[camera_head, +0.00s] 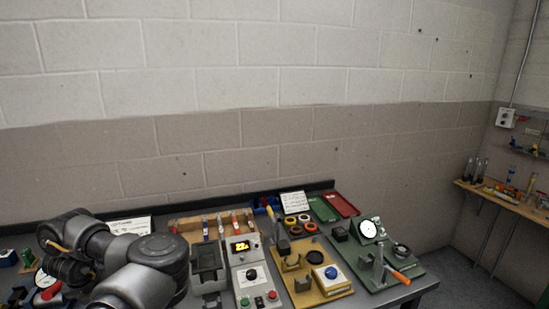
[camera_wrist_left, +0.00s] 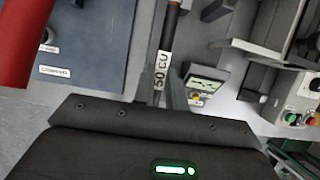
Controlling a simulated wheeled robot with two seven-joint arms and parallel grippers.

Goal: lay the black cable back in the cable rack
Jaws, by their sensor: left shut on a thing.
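In the left wrist view, my left gripper (camera_wrist_left: 168,98) is shut on the black cable (camera_wrist_left: 168,45). The cable shows as a dark straight piece with a white band marked "50 CU" and a brownish part near the top edge. In the head view my left arm is folded at the lower left, and the cable and fingertips cannot be made out there. A wooden rack (camera_head: 182,225), which looks like the cable rack, stands at the back of the bench with several coloured, tagged pieces in it. My right gripper is not in view.
A grey control box (camera_head: 246,275) with a lit display stands in front of the rack, beside a dark grey fixture (camera_head: 207,262). A yellow fixture (camera_head: 318,289) and a green board (camera_head: 408,268) lie to the right. A red cylinder (camera_wrist_left: 22,40) is close by in the wrist view.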

